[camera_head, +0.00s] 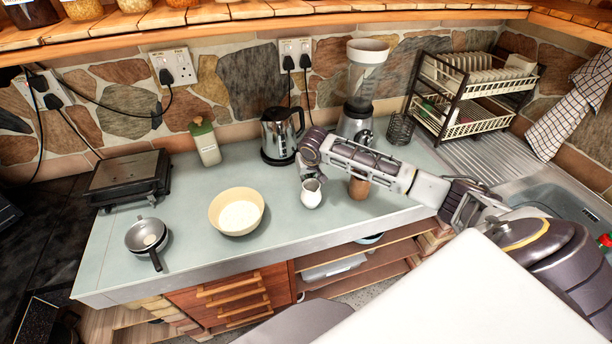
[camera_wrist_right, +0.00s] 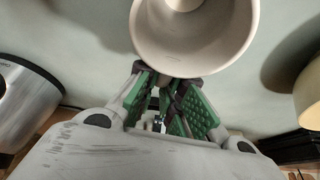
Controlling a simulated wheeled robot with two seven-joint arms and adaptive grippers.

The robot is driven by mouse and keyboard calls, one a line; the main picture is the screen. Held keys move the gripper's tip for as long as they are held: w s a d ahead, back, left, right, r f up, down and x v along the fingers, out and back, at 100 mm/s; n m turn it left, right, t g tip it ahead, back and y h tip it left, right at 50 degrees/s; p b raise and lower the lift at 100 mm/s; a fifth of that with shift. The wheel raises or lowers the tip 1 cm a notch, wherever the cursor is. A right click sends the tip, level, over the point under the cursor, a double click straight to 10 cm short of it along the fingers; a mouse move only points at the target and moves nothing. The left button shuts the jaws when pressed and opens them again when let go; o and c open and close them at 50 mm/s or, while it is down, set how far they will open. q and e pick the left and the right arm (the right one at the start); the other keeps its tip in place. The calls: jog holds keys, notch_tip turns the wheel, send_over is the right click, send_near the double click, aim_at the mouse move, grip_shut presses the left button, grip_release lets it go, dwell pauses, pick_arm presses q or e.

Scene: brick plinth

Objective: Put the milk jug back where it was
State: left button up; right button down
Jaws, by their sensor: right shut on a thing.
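The small white milk jug (camera_head: 311,194) is at the middle of the counter's front part in the head view. In the right wrist view the jug (camera_wrist_right: 195,35) shows its round open mouth at the top. The handle is mostly hidden by the fingers. I cannot tell whether the jug's base touches the counter. My left gripper is not in view.
A cream bowl (camera_head: 237,211) with white contents stands left of the jug. A kettle (camera_head: 280,136) and a blender (camera_head: 358,115) stand behind. A brown cup (camera_head: 358,188) is close right, under my arm. Counter between bowl and jug is clear.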

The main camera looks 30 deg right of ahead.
jog(key=c, duration=1.5)
grip_release()
jog(key=shift+f, duration=0.1)
jog(key=shift+c, duration=0.2)
jog(key=b+v, duration=0.2)
jog(key=v, duration=1)
